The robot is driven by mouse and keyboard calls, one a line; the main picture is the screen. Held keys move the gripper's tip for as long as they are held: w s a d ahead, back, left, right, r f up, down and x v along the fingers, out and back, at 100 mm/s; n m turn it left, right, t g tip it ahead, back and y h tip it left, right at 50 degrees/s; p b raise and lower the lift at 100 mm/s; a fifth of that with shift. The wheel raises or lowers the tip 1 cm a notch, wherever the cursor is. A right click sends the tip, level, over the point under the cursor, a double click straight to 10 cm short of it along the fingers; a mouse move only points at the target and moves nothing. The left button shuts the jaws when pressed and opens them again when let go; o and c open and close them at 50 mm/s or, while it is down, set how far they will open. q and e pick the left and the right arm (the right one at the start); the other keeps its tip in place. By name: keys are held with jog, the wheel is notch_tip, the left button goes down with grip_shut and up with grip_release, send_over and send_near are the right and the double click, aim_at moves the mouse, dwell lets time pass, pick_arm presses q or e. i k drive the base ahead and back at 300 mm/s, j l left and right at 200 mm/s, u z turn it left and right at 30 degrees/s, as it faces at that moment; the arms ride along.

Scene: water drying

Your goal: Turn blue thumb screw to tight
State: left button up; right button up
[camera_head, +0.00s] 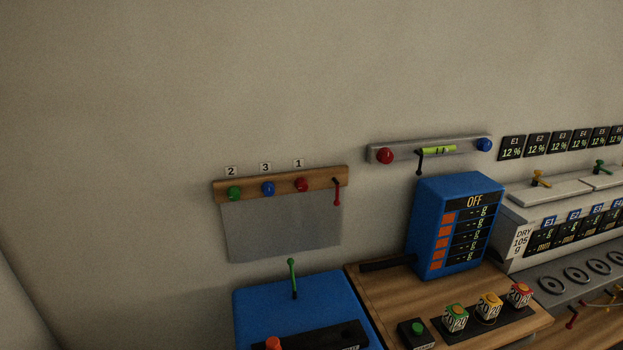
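A round blue knob (484,145) is at the right end of a grey metal bar (405,150) on the wall. A red knob (385,156) is at the bar's left end, with a yellow-green level vial (438,150) between them. Another blue knob (268,188) is in the row on a wooden wall rail (322,184), under the label 3. I cannot tell from this view which blue knob is the thumb screw, or how tight either is. Neither of my grippers is in view.
A green knob (234,194) and red knob (301,184) flank the rail's blue one; a grey sheet (285,228) hangs below. A blue display box (458,228) reading OFF stands under the metal bar. A blue unit (260,305) and labelled cubes (488,307) occupy the front.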

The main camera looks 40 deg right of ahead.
aim_at(267, 188)
jog(key=z, duration=1)
jog(key=l, duration=0.35)
